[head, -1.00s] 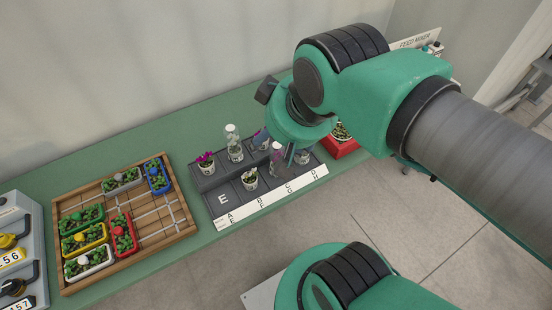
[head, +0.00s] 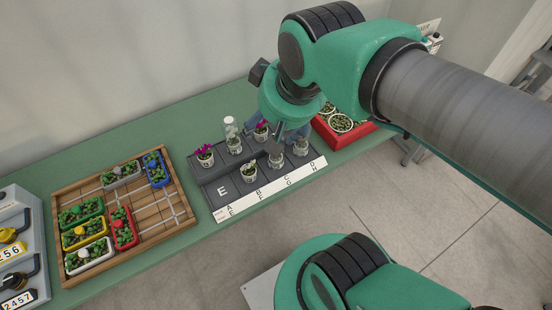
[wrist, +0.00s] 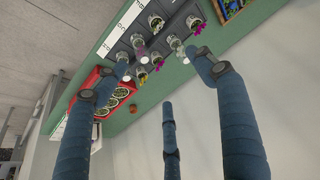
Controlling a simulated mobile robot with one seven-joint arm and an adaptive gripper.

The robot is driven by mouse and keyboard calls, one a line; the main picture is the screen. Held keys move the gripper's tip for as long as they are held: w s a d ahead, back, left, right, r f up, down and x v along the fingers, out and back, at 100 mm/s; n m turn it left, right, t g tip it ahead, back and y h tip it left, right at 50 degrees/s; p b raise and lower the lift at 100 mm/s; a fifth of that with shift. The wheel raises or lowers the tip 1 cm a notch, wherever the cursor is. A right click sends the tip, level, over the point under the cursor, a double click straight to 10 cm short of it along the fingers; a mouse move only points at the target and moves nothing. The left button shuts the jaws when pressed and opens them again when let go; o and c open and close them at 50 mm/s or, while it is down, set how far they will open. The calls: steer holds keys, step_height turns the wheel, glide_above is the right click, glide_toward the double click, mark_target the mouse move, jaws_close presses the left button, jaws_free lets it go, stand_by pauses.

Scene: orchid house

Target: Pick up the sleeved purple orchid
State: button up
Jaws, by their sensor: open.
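The clear-sleeved pot in the front row, beside my gripper, is the likely sleeved purple orchid (head: 276,157); only a faint purple tint shows, and my gripper hides its upper part. It also shows faintly tinted in the wrist view (wrist: 139,43). My gripper (head: 284,125) hangs above the right part of the dark pot tray (head: 222,192), close over this plant. In the wrist view my gripper (wrist: 157,62) has its blue fingers spread wide, with nothing held between them. Contact with the pots is hard to judge.
Close neighbours are a clear-sleeved pot (head: 231,133), an unsleeved purple orchid (head: 205,155), another purple one (head: 262,130), a white-flowered pot (head: 249,172) and a pot at the right end (head: 300,147). A red tray (head: 350,138) stands right, a wooden tray (head: 150,212) left.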

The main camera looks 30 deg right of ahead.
steer(key=w+d+f+m+g, duration=0.1)
steer(key=w+d+f, duration=0.2)
steer(key=w+f, duration=0.2)
steer(key=w+d+f+m+g, duration=0.2)
steer(key=w+d+f, duration=0.2)
steer(key=f, duration=0.7)
steer(key=w+d+f+m+g, duration=0.1)
steer(key=w+d+f+g, duration=0.1)
steer(key=w+f, duration=0.6)
steer(key=shift+w+d+f+m, duration=0.1)
steer(key=shift+d+f+m, duration=0.1)
steer(key=shift+d, duration=0.25)
steer(key=shift+w+d+f+m, duration=0.1)
steer(key=shift+d+f, duration=0.1)
steer(key=shift+d, duration=0.25)
steer(key=shift+w+d+f, duration=0.1)
steer(key=shift+d+f, duration=0.05)
steer(key=shift+f, duration=0.3)
steer(key=shift+f+b, duration=0.95)
steer(key=shift+f, duration=3.35)
steer(key=shift+d+f+b, duration=0.2)
steer(key=shift+f+b, duration=0.55)
steer(key=shift+f, duration=1.85)
